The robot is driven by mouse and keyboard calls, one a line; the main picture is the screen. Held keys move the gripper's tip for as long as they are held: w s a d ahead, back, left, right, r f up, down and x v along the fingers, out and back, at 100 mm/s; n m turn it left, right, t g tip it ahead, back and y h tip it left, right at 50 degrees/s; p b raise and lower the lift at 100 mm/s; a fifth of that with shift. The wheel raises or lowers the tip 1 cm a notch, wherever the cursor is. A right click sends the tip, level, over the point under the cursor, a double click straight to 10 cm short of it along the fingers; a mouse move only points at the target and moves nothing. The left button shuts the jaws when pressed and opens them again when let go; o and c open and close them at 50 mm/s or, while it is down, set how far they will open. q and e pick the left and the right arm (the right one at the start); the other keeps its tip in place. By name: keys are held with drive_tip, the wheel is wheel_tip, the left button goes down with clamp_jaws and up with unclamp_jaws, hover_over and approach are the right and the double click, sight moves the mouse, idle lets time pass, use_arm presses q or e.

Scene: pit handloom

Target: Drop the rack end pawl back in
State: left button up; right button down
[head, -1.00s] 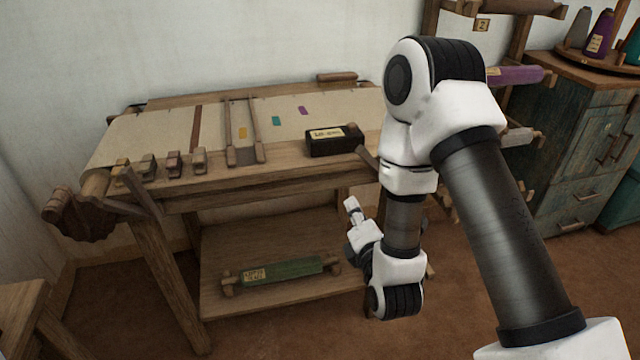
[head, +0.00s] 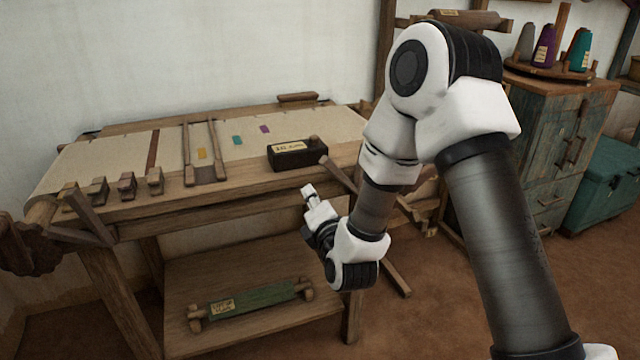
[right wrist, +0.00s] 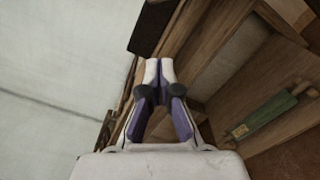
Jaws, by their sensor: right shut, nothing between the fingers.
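A wooden lever that looks like the rack end pawl (head: 339,175) slants at the loom's front right corner, beside a black labelled box. I cannot tell if its tip sits in a ratchet; my arm hides part of that end. A similar lever (head: 88,212) slants at the left end. My right gripper (head: 308,190) is shut and empty, in front of the loom's front beam, just left of and a little below the right lever, apart from it. In the right wrist view its fingertips (right wrist: 159,64) are together with nothing between them. My left gripper is out of view.
The black box (head: 297,154) sits on the loom's right front. Several small wooden blocks (head: 128,185) line the left front. A green roll (head: 250,303) lies on the lower shelf. A cabinet (head: 560,140) and teal chest (head: 605,185) stand right.

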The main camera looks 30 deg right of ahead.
drive_tip(key=w+d, duration=0.1)
drive_tip(key=w+d+r, duration=0.1)
drive_tip(key=d, duration=0.1)
drive_tip(key=w+d+r, duration=0.1)
drive_tip(key=shift+d, duration=0.25)
drive_tip(key=shift+r, duration=0.1)
drive_tip(key=s+d+r+m+p, duration=0.2)
drive_tip(key=d+r+m+p, duration=0.3)
drive_tip(key=d+m+p, duration=0.5)
drive_tip(key=shift+s+m+p, duration=0.2)
drive_tip(key=shift+m+p, duration=0.3)
drive_tip(key=shift+p, duration=1.65)
drive_tip(key=shift+d, duration=0.1)
